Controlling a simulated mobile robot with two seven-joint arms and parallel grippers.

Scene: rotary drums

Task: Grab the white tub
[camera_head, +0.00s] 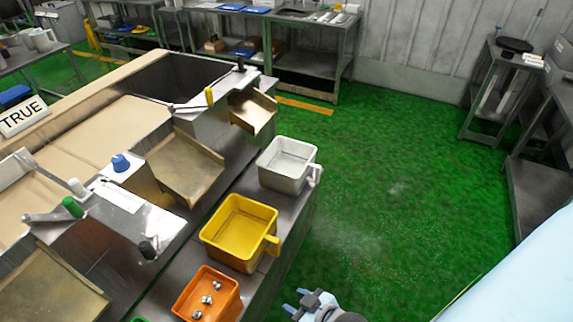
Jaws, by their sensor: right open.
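The white tub (283,181) stands upright on the steel shelf at the side of the machine, the farthest of the row of tubs. It looks empty, and its handle (315,174) points right, toward the open floor. My right gripper (296,299) is at the bottom of the view, over the green floor. It is open, with nothing between its fingers, well apart from the white tub and nearer to me. My left gripper is not in view.
A yellow tub (217,242) stands just nearer than the white one. An orange tub (186,304) with several metal pieces is nearer still. A tan chute (251,110) sits behind the white tub. The green floor (390,200) to the right is clear.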

